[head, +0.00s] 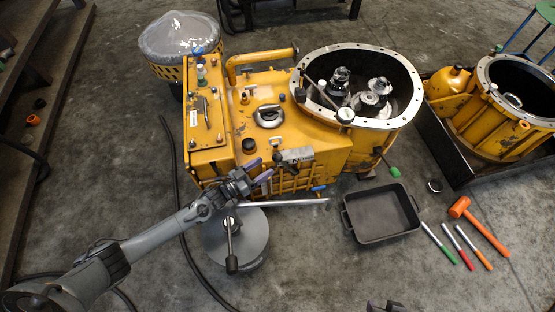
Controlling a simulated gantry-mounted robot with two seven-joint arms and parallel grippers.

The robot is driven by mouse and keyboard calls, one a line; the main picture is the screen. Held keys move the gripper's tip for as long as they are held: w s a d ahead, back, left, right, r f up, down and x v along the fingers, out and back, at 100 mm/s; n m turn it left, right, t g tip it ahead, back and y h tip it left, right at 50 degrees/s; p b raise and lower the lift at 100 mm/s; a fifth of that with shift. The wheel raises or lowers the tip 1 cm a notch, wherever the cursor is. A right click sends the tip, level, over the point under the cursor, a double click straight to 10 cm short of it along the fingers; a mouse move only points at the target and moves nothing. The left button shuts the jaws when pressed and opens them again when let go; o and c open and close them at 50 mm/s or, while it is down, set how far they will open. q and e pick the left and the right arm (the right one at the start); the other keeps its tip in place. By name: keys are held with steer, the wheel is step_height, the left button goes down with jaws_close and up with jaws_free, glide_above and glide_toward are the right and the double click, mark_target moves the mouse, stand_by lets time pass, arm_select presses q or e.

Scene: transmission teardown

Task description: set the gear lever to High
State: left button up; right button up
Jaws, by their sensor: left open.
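The yellow transmission housing (330,150) stands in the middle of the floor. A short dark lever (279,150) sits on its front upper edge, beside a small silver plate (298,155). I take this to be the gear lever; its setting and any lettering are too small to read. My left gripper (260,172) is open and empty, with purple finger pads. Its fingertips are just left of and in front of the lever, and seem apart from it. Two dark tips at the bottom edge seem to be my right gripper (384,306); the rest is out of frame.
A round grey stand (236,240) is below my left gripper. A black cable (174,190) runs along the left.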

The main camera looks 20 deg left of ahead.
mark_target(278, 158)
arm_select(q)
steer(key=b+x, duration=0.3)
steer(key=x, duration=0.4)
steer(key=shift+w+d, duration=0.2)
steer(key=shift+w, duration=0.1)
jaws_close()
